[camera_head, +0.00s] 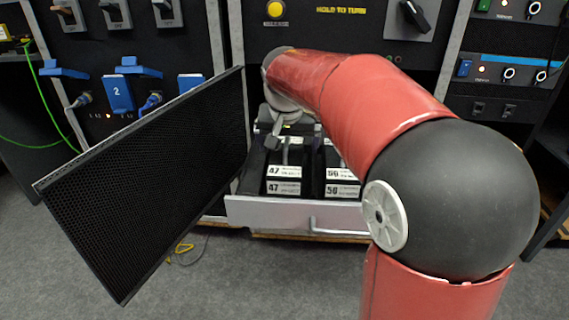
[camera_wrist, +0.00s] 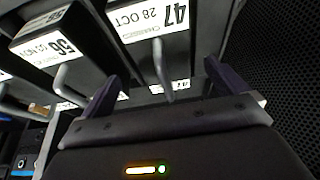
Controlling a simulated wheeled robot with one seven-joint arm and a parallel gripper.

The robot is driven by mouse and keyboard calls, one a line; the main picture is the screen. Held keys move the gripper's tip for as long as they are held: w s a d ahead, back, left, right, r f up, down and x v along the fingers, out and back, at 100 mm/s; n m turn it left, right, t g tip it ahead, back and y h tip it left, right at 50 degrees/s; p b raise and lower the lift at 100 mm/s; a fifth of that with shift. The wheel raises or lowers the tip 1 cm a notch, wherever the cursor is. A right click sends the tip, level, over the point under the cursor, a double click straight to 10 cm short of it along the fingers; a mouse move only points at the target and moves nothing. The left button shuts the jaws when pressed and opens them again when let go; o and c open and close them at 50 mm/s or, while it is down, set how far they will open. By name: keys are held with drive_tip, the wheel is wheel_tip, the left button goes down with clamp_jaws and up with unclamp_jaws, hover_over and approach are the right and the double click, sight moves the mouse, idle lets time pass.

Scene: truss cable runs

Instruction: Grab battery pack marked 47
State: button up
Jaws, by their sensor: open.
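The battery pack marked 47 (camera_head: 283,178) is a black block with white labels, sitting in the left slot of an open drawer. In the wrist view its label, 47 with 28 OCT (camera_wrist: 150,18), appears upside down. Its grey bar handle (camera_wrist: 162,66) shows between my fingers. My gripper (camera_wrist: 163,75) is open, with one dark finger on each side of that handle. I cannot tell whether either finger touches it. In the head view my gripper (camera_head: 285,126) is over the back of the drawer, partly hidden by my arm.
A battery pack marked 56 (camera_head: 342,181) sits to the right in the same drawer; its handle (camera_wrist: 68,76) is left of my gripper in the wrist view. The drawer front (camera_head: 275,212) sticks out. A black perforated door (camera_head: 150,185) stands open at the left.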

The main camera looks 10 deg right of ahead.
drive_tip(key=b+x, duration=0.1)
drive_tip(key=x, duration=0.4)
drive_tip(key=shift+w+a+f, duration=0.15)
drive_tip(key=shift+w+f, duration=0.05)
drive_tip(key=shift+f, duration=0.05)
drive_tip(key=c, duration=1.9)
drive_tip(key=shift+r, duration=0.2)
